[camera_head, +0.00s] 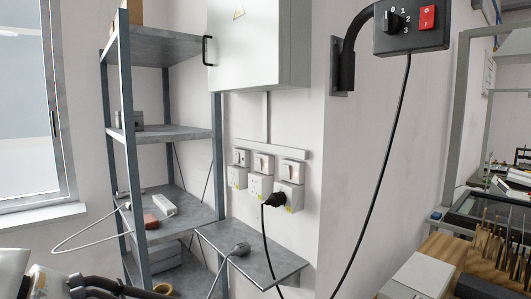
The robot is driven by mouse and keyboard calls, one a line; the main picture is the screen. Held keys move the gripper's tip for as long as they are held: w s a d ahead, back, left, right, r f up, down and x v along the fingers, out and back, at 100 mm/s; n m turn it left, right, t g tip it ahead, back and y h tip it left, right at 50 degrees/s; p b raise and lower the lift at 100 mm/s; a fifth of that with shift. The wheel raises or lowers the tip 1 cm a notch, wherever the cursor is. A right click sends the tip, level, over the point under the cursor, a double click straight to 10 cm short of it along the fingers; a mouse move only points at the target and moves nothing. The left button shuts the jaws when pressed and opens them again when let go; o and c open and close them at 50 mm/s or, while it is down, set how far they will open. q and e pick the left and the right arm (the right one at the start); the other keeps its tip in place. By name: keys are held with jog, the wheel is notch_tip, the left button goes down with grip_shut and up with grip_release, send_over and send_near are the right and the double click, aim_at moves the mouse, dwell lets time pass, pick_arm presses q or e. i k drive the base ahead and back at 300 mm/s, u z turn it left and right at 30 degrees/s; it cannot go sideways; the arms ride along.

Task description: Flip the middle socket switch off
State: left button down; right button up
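Three white wall sockets hang in a row below a grey trunking strip, each with a switch unit above it. The middle socket (260,186) has its switch (262,163) on the plate above it; I cannot make out its rocker position. The left switch (240,158) and right switch (292,170) are on either side. A black plug (274,199) sits low between the middle and right sockets, seemingly in the right one. Dark and white parts, seemingly my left arm and gripper (100,288), show at the bottom left, well away from the sockets. My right gripper is not in view.
A metal rack (165,133) stands to the left. A grey cabinet (255,45) hangs above. A black switch box (411,25) on an arm juts out at upper right.

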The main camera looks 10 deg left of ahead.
aim_at(258, 161)
jog(key=u, duration=0.25)
jog(key=i, duration=1.2)
jog(key=u, duration=0.25)
